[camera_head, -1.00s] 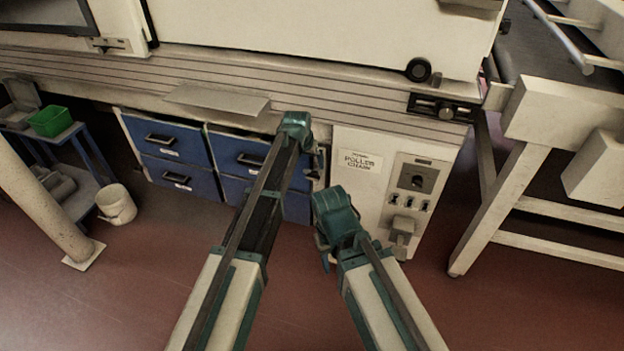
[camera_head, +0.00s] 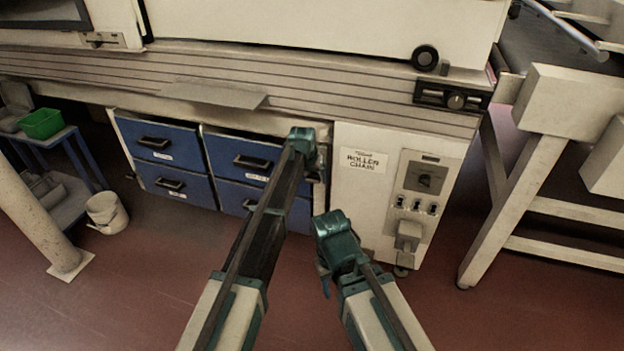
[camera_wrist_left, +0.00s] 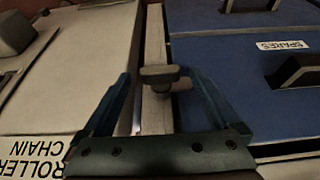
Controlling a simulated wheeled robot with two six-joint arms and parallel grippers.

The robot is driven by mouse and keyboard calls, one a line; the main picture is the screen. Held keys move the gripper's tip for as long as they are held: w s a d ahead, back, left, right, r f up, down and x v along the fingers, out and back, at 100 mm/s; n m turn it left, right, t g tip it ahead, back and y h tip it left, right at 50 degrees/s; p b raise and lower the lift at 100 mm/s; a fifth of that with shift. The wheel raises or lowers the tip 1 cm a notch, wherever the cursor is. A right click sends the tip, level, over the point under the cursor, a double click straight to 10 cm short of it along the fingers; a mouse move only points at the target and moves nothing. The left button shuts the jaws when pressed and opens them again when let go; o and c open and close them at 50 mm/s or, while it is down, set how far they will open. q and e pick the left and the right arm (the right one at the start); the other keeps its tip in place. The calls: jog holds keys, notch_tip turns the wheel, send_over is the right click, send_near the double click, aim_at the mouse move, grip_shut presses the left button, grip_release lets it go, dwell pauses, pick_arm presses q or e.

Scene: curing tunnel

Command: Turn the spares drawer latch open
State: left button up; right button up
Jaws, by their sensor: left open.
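The latch (camera_wrist_left: 158,76) is a small dark knob on a pale upright strip beside the blue spares drawer (camera_wrist_left: 225,85). In the left wrist view it lies between my left gripper's (camera_wrist_left: 158,88) two spread fingers, with visible gaps at both sides. The drawer carries a white SPARES label (camera_wrist_left: 282,45) and a dark handle. In the head view my left gripper (camera_head: 319,165) is at the right edge of the upper right drawer (camera_head: 235,158) and hides the latch. My right gripper (camera_head: 330,255) is lower, in front of the roller chain cabinet; its jaws are unclear.
The pale roller chain cabinet (camera_head: 365,190) with a switch panel (camera_head: 425,180) stands right of the drawers. A metal shelf flap (camera_head: 215,93) juts out above them. A white bucket (camera_head: 106,212) and a column (camera_head: 35,215) stand at left. A conveyor frame leg (camera_head: 510,205) is at right.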

pick_arm(q)
jog(key=shift+c, duration=0.3)
jog(key=c, duration=1.3)
jog(key=shift+s+d+f+t+y, duration=0.15)
jog(key=shift+d+t+y, duration=0.15)
jog(key=shift+y, duration=0.4)
jog(key=shift+d+m+t+y+b, duration=0.15)
jog(key=shift+m+t+y+b, duration=0.15)
jog(key=shift+y+b, duration=0.4)
jog(key=shift+y, duration=0.5)
jog(key=o, duration=1.4)
jog(key=shift+c, duration=0.2)
jog(key=shift+s+r, duration=0.1)
jog(key=shift+r, duration=0.1)
